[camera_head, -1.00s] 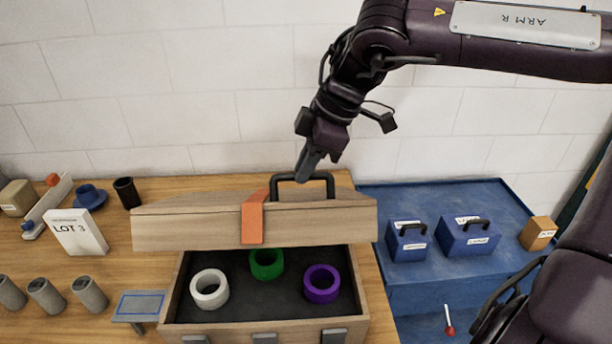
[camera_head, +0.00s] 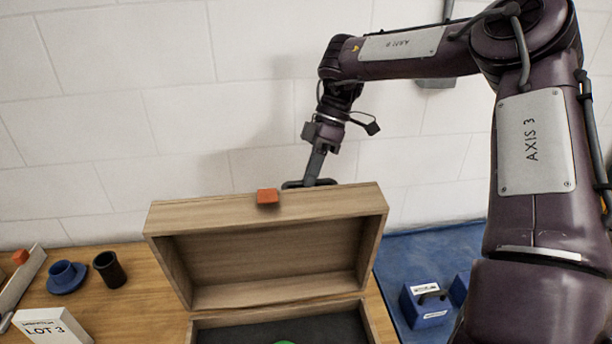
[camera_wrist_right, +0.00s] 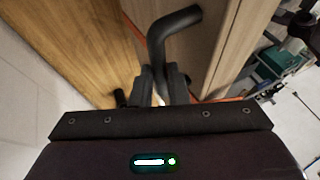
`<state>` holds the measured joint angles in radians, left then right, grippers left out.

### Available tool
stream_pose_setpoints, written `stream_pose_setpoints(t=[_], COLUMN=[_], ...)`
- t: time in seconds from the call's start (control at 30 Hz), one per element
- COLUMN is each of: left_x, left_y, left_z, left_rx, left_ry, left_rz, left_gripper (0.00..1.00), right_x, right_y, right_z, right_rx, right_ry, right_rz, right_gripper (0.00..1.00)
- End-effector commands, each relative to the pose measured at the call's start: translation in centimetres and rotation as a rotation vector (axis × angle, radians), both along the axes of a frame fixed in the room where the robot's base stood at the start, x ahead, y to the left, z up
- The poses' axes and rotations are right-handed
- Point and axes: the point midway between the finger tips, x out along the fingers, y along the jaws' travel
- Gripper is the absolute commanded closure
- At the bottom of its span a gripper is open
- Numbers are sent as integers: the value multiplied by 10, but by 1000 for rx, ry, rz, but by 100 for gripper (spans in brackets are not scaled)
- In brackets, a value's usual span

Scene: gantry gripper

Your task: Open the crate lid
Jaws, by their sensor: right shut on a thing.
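The crate's wooden lid (camera_head: 265,208) stands raised in the head view, its hollow inner side facing me. An orange latch tab (camera_head: 267,196) sits at its upper edge. The crate body (camera_head: 205,323) is below, open at the front, with a dark lining and a sliver of a green ring (camera_head: 286,342) at the picture's bottom edge. My right gripper (camera_head: 311,182) is behind the lid's upper edge, shut on the dark lid handle (camera_head: 327,182). The handle (camera_wrist_right: 168,30) also shows between the fingers in the right wrist view. My left gripper is not in view.
A white LOT 3 box (camera_head: 50,328), a blue cup on a saucer (camera_head: 64,275) and a dark cylinder (camera_head: 109,269) stand on the wooden table at left. A blue labelled case (camera_head: 425,304) sits on the blue surface at right. A white wall is behind.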

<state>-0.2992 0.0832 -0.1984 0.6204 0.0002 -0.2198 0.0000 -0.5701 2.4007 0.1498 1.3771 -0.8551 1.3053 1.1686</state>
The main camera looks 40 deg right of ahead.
Motion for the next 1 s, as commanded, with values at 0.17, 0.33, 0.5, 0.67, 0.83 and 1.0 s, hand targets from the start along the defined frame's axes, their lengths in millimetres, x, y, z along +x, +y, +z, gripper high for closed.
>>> stream_pose_setpoints(t=[0.17, 0.33, 0.5, 0.67, 0.83, 1.0], left_x=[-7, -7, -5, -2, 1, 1], left_y=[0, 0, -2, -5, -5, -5], left_z=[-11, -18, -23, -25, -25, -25], left_rx=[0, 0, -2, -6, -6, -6], left_ry=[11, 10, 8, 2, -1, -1], left_rz=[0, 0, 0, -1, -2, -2], left_gripper=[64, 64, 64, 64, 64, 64], right_x=[15, 28, 38, 43, 46, 46], right_y=[-15, -23, -29, -32, -33, -34], right_z=[-22, -29, -34, -37, -37, -37], right_rx=[38, 73, 98, 111, 116, 116], right_ry=[91, 143, 178, 198, 206, 206], right_rz=[2, 3, 3, 4, 4, 3], right_gripper=[100, 100, 100, 100, 100, 100])
